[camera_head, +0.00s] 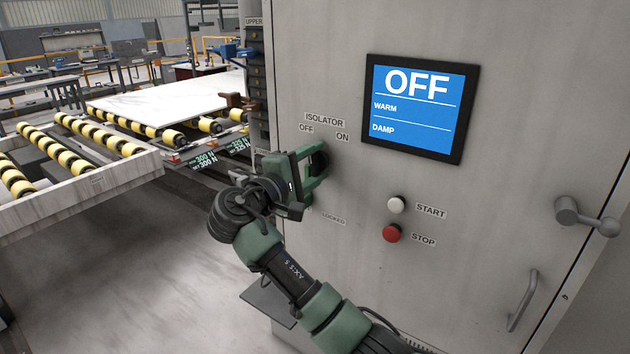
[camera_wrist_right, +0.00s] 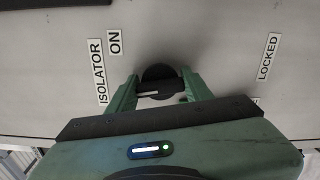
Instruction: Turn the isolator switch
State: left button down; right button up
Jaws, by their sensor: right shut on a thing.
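The isolator switch is a round dark knob (camera_head: 322,156) on the grey cabinet door, below the labels ISOLATOR, OFF and ON. My right gripper (camera_head: 315,166) reaches it from the left and is shut on the knob. In the right wrist view the knob (camera_wrist_right: 160,74) sits between the two green fingers of the gripper (camera_wrist_right: 160,90). A pale line on the knob lies across that picture, toward the side of the ISOLATOR label. The gripper body hides part of the label area. The screen (camera_head: 417,106) reads OFF, WARM and DAMP. My left gripper is not in view.
A white START button (camera_head: 396,204) and a red STOP button (camera_head: 391,233) lie below right of the switch. A lever handle (camera_head: 586,217) and a bar handle (camera_head: 522,301) stick out at the right. A roller conveyor (camera_head: 75,155) with a pale slab (camera_head: 165,98) stands left.

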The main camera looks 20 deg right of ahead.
jog(key=m+b, duration=0.3)
jog(key=b, duration=0.1)
jog(key=f+m+b, duration=0.1)
jog(key=m+b, duration=0.2)
jog(key=b, duration=0.1)
jog(key=shift+r+m+b, duration=0.15)
jog(key=shift+m+b, duration=0.75)
jog(key=shift+m, duration=0.15)
jog(key=shift+r+m+b, duration=0.1)
jog(key=shift+m+b, duration=0.8)
jog(key=shift+m, duration=0.15)
jog(key=o, duration=1.4)
jog(key=shift+c, duration=0.2)
jog(key=shift+r, duration=0.1)
